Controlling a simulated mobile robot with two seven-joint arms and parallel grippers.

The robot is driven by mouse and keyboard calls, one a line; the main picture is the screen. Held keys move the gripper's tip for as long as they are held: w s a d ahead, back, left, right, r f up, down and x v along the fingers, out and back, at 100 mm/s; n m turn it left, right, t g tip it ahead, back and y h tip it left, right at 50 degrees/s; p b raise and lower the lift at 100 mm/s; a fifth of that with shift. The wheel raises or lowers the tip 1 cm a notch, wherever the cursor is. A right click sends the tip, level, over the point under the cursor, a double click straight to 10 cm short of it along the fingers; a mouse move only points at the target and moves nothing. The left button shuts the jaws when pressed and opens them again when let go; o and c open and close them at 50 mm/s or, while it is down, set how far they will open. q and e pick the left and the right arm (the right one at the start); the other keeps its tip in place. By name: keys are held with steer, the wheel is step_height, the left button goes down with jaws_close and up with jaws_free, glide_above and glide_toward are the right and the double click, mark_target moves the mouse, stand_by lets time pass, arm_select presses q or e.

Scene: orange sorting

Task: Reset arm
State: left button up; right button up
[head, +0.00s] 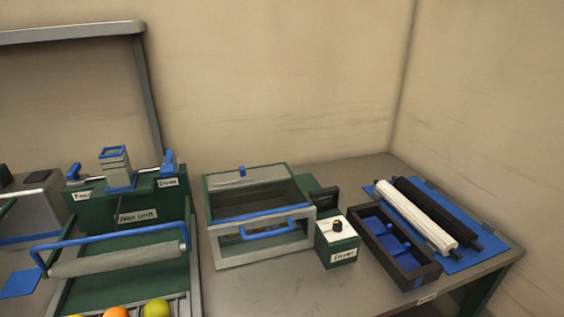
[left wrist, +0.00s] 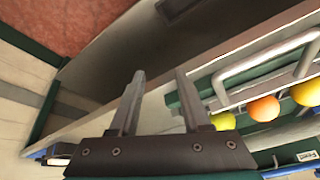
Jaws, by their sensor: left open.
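My left gripper (left wrist: 158,103) shows in the left wrist view, its two fingers apart with nothing between them. It is beside the row of fruit, with the fruit to the right of its fingers. No gripper shows in the head view. A yellow-green fruit (left wrist: 223,121), an orange one (left wrist: 263,108) and a yellow one (left wrist: 307,93) lie in a row. The head view shows fruit at the bottom left, an orange one (head: 116,312) and a yellow one (head: 156,308), in the tray of the green wax unit (head: 140,216).
A green and grey box with a blue handle (head: 222,256) stands mid-table beside a small dryer control box (head: 338,252). A dark tray with blue compartments (head: 429,273) and two rollers, white (head: 418,217) and black (head: 437,212), are at the right. The table's front middle (head: 290,290) is bare.

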arm_select(q)
steer(key=s+f+g, duration=0.1)
steer(key=s+f, duration=0.1)
steer(key=f, duration=1)
steer(key=s+f+g, duration=0.1)
steer(key=s+f, duration=0.2)
steer(key=f, duration=0.9)
steer(key=s+a+f+g, duration=0.1)
steer(key=s+a+f, duration=0.1)
steer(key=s+f, duration=1.1)
steer(key=shift+s+g, duration=0.3)
steer(key=shift+s, duration=0.5)
